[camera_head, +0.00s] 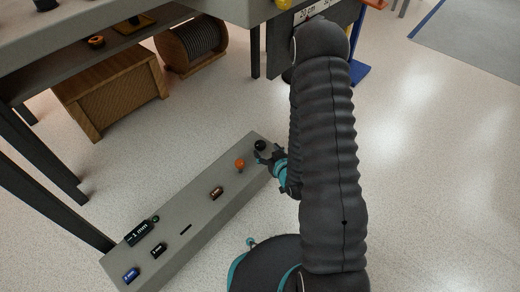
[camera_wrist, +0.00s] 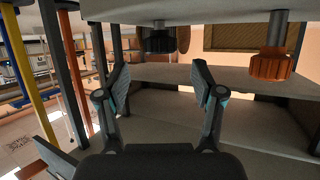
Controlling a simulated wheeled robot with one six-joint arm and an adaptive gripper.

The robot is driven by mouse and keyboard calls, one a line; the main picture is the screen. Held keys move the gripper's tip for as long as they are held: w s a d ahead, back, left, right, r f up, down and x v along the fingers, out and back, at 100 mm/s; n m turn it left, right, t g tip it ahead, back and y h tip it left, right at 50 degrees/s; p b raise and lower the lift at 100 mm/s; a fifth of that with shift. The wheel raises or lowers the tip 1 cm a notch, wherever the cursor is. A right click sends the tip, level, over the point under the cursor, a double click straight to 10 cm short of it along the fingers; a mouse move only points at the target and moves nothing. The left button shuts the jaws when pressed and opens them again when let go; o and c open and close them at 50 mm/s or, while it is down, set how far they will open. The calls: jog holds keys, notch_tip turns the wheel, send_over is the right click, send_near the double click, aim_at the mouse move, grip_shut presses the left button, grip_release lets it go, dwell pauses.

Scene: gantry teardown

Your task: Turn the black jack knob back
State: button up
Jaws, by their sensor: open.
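The black jack knob (camera_head: 260,145) stands at the far end of a long grey panel (camera_head: 205,200). In the wrist view the black knob (camera_wrist: 158,41) shows near the top centre, ahead of the space between my fingers. My gripper (camera_head: 265,157) is beside the knob at the panel's far end. In the wrist view my gripper (camera_wrist: 159,82) has its two fingers spread, with nothing between them. I cannot tell from these views whether a finger touches the knob.
An orange knob (camera_head: 239,164) is close to the black one and shows at right in the wrist view (camera_wrist: 272,66). Several small labelled parts, one a "1 mm" block (camera_head: 141,232), are along the panel. A wooden crate (camera_head: 112,92) and cable spool (camera_head: 192,45) stand beyond.

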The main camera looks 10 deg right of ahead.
aim_at(261, 145)
jog(key=x, duration=0.7)
jog(key=shift+c, duration=0.2)
jog(key=c, duration=1.1)
